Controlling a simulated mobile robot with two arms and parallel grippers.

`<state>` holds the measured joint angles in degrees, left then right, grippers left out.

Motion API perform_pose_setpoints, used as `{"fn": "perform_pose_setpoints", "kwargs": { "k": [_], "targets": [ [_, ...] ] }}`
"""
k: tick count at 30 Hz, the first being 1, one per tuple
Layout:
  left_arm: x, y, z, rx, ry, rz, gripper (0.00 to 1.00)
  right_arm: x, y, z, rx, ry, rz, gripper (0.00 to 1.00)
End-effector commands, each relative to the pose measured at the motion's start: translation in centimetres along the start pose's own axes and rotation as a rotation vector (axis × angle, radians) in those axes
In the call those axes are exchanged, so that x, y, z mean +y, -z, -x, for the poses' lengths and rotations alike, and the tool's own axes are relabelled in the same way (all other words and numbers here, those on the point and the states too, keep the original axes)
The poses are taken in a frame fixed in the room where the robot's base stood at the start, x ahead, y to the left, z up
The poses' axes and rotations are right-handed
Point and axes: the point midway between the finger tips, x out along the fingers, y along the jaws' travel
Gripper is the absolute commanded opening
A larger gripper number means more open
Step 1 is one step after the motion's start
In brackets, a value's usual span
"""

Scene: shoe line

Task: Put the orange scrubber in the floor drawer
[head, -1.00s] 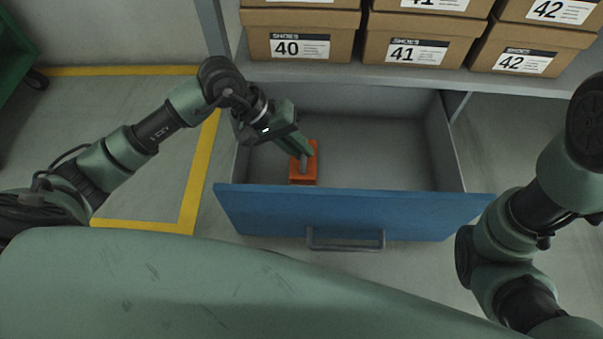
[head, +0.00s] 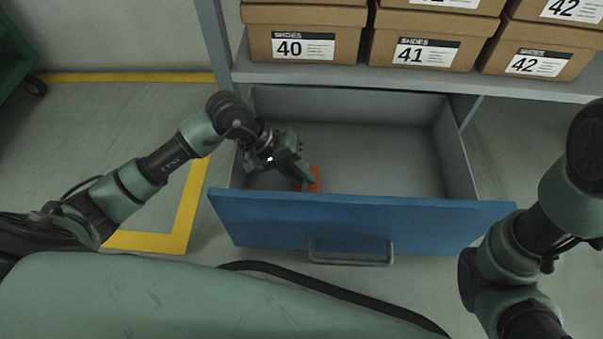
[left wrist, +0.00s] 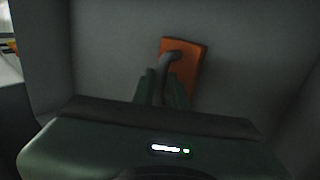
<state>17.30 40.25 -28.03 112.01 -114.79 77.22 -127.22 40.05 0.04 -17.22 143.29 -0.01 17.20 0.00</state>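The orange scrubber (head: 314,180) is inside the open floor drawer (head: 355,222), near its left end and behind the blue front, which hides its lower part. In the left wrist view the scrubber (left wrist: 187,62) shows as an orange block with a grey curved handle. My left gripper (head: 306,174) reaches down into the drawer. Its fingers (left wrist: 162,92) stand on both sides of the handle and look shut on it. Whether the scrubber touches the drawer floor I cannot tell. My right arm shows at the right, but its gripper is out of view.
Shoe boxes marked 40 (head: 303,45), 41 (head: 412,52) and 42 (head: 538,62) stand on the shelf (head: 400,82) above the drawer. The middle and right of the drawer are empty. A green cart (head: 14,60) stands at the far left.

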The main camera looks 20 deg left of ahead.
Motion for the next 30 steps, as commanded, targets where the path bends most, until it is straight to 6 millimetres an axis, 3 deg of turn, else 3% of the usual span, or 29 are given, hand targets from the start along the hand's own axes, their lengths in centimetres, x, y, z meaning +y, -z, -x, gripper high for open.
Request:
{"fn": "perform_pose_setpoints", "kwargs": {
  "k": [2,13,30],
  "targets": [
    [0.0,0.0,0.0,0.0,0.0,0.0,0.34,0.0,0.0,0.0,0.0,0.0,0.0,0.36],
    [0.2,0.0,0.4,0.001,0.0,0.0,0.34,0.0,0.0,-0.1,0.0,0.0,0.0,0.36],
    [0.2,0.0,11.0,0.001,0.003,0.0,0.34,1.2,-2.1,-6.0,0.001,0.0,0.001,0.36]
  ]
}}
